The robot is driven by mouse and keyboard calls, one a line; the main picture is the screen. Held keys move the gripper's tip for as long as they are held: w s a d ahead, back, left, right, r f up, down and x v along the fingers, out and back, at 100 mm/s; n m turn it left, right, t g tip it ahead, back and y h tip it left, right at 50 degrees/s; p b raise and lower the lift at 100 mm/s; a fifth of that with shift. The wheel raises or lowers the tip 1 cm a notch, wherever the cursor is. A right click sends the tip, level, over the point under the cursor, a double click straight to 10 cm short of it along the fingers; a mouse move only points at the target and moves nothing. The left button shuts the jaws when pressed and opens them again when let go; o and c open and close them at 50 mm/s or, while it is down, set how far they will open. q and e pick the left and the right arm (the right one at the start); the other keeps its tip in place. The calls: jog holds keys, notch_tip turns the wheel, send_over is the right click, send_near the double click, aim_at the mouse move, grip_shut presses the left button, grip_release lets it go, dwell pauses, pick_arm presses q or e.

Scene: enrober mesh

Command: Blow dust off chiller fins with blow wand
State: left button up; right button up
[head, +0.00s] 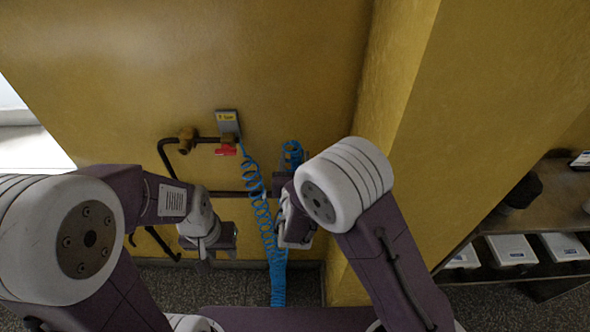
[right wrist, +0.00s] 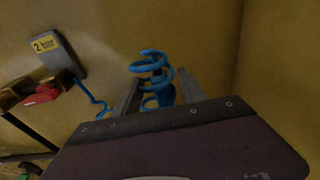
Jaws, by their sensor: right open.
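A blue coiled hose (head: 262,215) hangs from a fitting on the yellow wall and loops down, then up behind my right gripper (head: 292,225). In the right wrist view, the upper blue coils (right wrist: 155,72) show between and beyond the open fingers of my right gripper (right wrist: 158,88). I cannot tell whether the fingers touch them. The blow wand is not clearly seen; my right gripper and wrist hide that part. My left gripper (head: 215,242) is left of the hose, apart from it, and its jaws are unclear. No chiller fins are recognisable.
A grey plate with a yellow label (head: 227,123), a red valve handle (head: 225,150), a brass fitting (head: 187,138) and dark pipes (head: 164,156) are on the wall. A yellow pillar (head: 440,120) stands close on the right. Beyond it is a shelf with white boxes (head: 510,250).

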jog(key=shift+w+f, duration=0.25)
jog(key=shift+w, duration=0.85)
jog(key=shift+s, duration=0.1)
grip_shut()
dwell(0.4)
